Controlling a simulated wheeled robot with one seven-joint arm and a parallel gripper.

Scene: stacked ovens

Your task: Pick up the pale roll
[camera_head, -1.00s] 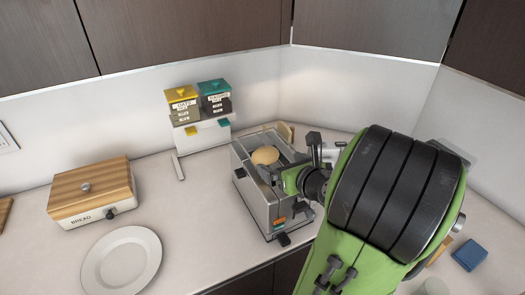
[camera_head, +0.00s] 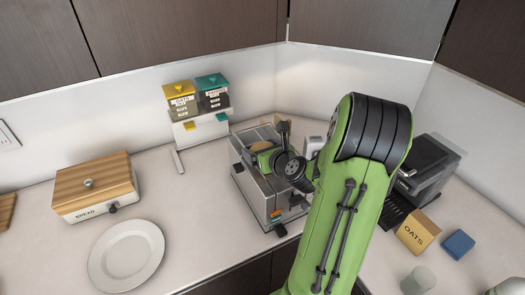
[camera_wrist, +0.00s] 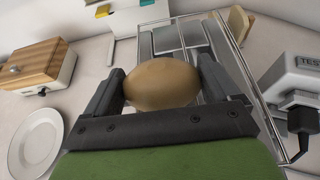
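The pale roll (camera_wrist: 162,84) is tan and oval. In the wrist view it lies between the two fingers of my gripper (camera_wrist: 162,78), with a finger close at each side. I cannot tell whether the fingers press on it. In the head view the roll (camera_head: 261,146) shows partly behind my gripper (camera_head: 266,156), over the top of the grey metal toaster-like appliance (camera_head: 255,199). My gripper hides its near side, and what it rests on is hidden.
A wooden-lidded bread box (camera_head: 95,187) and a white plate (camera_head: 126,256) stand at left. Oats and another canister sit on a white stand (camera_head: 204,129) behind. A black machine (camera_head: 432,165), an oats box (camera_head: 418,232) and a blue block (camera_head: 458,244) are at right.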

